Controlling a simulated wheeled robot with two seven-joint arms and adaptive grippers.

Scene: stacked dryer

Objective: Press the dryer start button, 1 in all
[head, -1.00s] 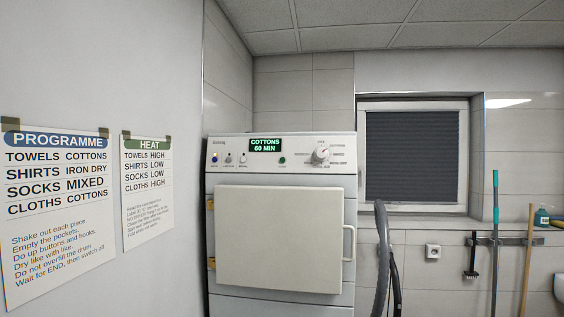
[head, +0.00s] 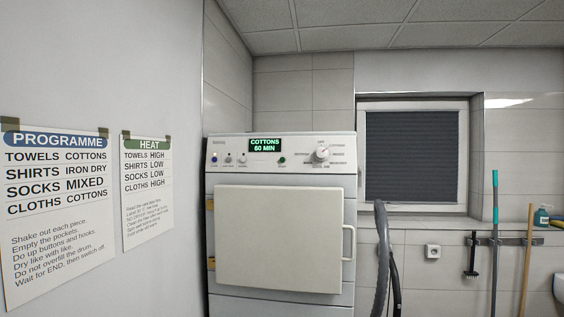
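The dryer (head: 281,239) stands upright in the middle of the head view with its square white door shut. Its control panel (head: 226,144) runs along the top. The green-lit display (head: 265,146) reads COTTONS 60 MIN. A small green button (head: 282,160) sits right of and below the display. A round dial (head: 321,155) is at the panel's right. A blue button (head: 214,157) and two more small controls are at its left; their labels are too small to read. Neither gripper shows in the head view.
A programme sheet (head: 60,215) and a heat sheet (head: 148,190) are taped on the left wall. A grey hose (head: 382,255) rises right of the dryer.

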